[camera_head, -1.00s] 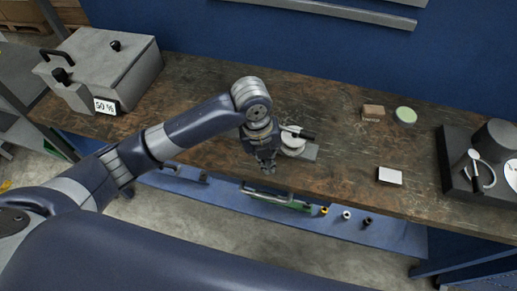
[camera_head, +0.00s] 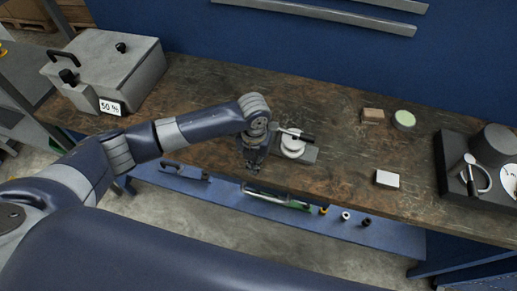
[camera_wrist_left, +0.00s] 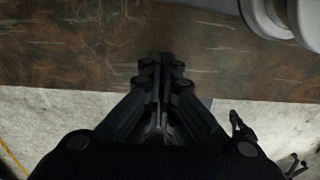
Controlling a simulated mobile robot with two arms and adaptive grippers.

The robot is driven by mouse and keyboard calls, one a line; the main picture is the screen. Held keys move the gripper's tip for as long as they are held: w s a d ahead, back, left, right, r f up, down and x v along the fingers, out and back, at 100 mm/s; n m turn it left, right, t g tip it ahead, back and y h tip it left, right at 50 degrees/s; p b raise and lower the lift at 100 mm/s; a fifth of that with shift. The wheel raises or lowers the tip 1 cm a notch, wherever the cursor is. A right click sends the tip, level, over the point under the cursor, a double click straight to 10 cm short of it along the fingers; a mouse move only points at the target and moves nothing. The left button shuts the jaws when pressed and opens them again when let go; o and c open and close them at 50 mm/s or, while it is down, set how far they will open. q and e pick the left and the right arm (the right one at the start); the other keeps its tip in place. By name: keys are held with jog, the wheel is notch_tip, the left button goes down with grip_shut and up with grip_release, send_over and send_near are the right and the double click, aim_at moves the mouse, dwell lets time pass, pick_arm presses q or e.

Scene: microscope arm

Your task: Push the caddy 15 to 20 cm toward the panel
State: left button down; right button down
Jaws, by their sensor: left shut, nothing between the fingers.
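No object is clearly marked as the caddy. The blue panel (camera_head: 300,50) stands behind the bench. My left gripper (camera_head: 253,170) is closed and empty. It points down at the bench's front edge, left of the round piece and apart from it. In the left wrist view its fingertips (camera_wrist_left: 160,58) are together over the wood, with the round piece at the upper right. My right gripper is out of view.
A grey lidded box (camera_head: 105,68) with a "50 %" card stands left. A brown block (camera_head: 372,115), a green-topped disc (camera_head: 404,119) and a white box (camera_head: 387,179) lie right of centre. A dark tray (camera_head: 455,185) with a cylinder stands far right. A blue shelf (camera_head: 395,235) runs below.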

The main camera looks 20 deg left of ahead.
pick_arm(q)
jog(key=shift+w+d+r+p, duration=0.15)
jog(key=shift+w+p, duration=0.25)
jog(key=shift+w, duration=1.55)
jog(key=shift+w, duration=0.1)
